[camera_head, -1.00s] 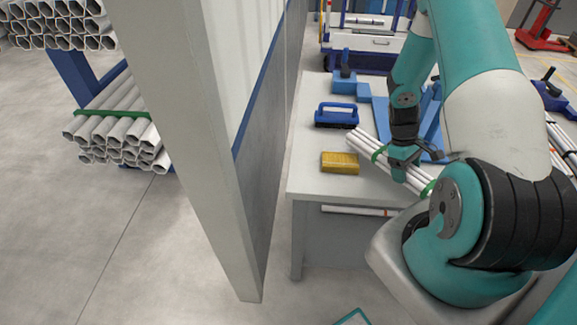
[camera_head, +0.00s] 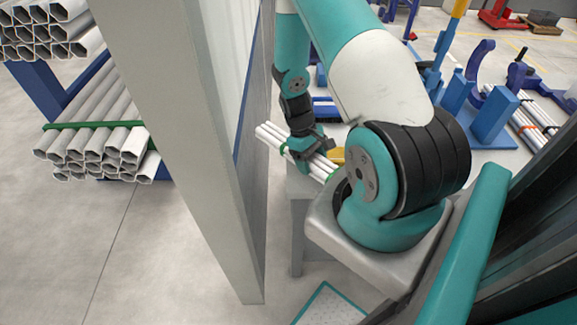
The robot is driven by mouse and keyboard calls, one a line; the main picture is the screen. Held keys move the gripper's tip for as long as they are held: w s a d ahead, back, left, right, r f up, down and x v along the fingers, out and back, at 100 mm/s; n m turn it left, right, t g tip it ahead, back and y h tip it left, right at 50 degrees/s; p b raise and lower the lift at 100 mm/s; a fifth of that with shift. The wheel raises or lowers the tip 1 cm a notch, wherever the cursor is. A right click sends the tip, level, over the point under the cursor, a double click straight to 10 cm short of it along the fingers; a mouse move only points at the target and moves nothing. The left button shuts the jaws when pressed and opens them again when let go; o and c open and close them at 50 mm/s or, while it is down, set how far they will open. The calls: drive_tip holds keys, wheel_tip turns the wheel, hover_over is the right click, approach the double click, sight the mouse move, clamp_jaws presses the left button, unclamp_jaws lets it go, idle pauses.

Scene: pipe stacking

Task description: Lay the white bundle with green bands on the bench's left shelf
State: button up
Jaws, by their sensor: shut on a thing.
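The white bundle with green bands (camera_head: 270,132) is a small sheaf of thin white pipes in the head view, right of the partition post. My gripper (camera_head: 305,150) is shut on it from above, near one green band. The bundle slants from upper left to lower right, and its right end is hidden behind my arm. It is over the near left corner of the white bench (camera_head: 300,186); I cannot tell how high. The bench's left shelf cannot be made out, as the arm and bundle cover that area.
A grey post and partition (camera_head: 185,120) stand close left of the bundle. Beyond it is a rack with large pipes (camera_head: 95,150). A yellow block (camera_head: 338,155) is mostly hidden behind my arm.

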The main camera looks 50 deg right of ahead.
drive_tip(key=shift+w+a, duration=0.25)
drive_tip(key=shift+f, duration=0.15)
drive_tip(key=f+b, duration=0.3)
drive_tip(key=shift+w+a+f, duration=0.2)
drive_tip(key=shift+a, duration=0.05)
drive_tip(key=shift+r, duration=0.1)
drive_tip(key=o, duration=0.7)
drive_tip(key=shift+o, duration=0.7)
